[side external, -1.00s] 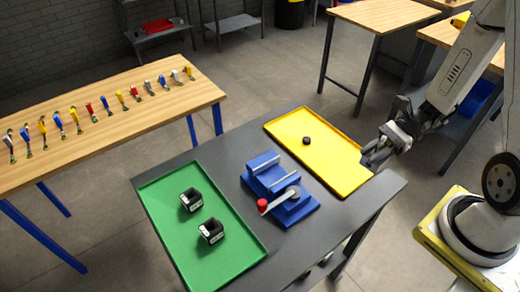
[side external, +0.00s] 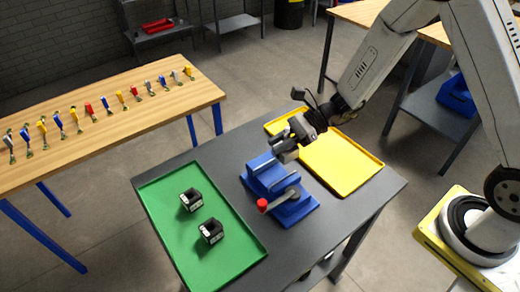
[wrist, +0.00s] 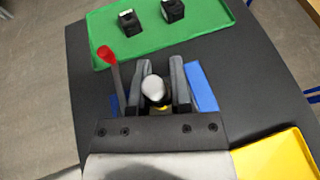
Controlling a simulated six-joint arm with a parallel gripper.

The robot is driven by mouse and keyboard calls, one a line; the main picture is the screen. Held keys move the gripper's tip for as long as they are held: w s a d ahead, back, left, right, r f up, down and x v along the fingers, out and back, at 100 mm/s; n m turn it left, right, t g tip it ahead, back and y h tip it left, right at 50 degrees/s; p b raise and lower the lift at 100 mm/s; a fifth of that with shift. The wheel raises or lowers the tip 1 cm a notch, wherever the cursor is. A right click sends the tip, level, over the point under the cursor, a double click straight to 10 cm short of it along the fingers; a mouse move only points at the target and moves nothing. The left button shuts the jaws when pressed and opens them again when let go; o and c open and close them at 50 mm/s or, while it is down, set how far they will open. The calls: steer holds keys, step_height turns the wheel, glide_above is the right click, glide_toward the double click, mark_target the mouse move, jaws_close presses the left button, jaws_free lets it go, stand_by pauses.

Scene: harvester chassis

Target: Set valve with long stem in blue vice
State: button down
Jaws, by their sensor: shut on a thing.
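The blue vice (side external: 292,212) stands on the dark table between the green and yellow trays. Its red-tipped lever points toward the front left. My gripper (side external: 286,147) is over the back end of the vice. In the wrist view, my gripper (wrist: 160,85) is shut around a valve, of which a pale grey rounded part (wrist: 154,88) and a small yellow bit show between the fingers. The vice shows behind the fingers as a blue strip (wrist: 203,88) and a red-tipped lever (wrist: 106,55). The fingers hide the vice jaws and the valve's stem, so I cannot tell whether they touch.
The green tray (side external: 232,256) holds two black blocks, one (side external: 190,200) behind the other (side external: 211,231). The yellow tray (side external: 350,178) lies behind the vice, partly covered by my arm. Several valves with coloured handles stand on the wooden table (side external: 110,140) at the left.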

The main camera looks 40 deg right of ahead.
steer(key=shift+w+a+r, duration=0.1)
steer(key=shift+w+a, duration=0.15)
steer(key=shift+a, duration=0.35)
steer(key=shift+w+a+r, duration=0.1)
steer(key=shift+w+a, duration=0.15)
steer(key=shift+a, duration=0.3)
steer(key=shift+f, duration=0.25)
steer(key=shift+f, duration=2)
steer(key=shift+f, duration=1.8)
stand_by(1.5)
steer(key=shift+c, duration=2.3)
jaws_free()
steer(key=shift+d, duration=0.15)
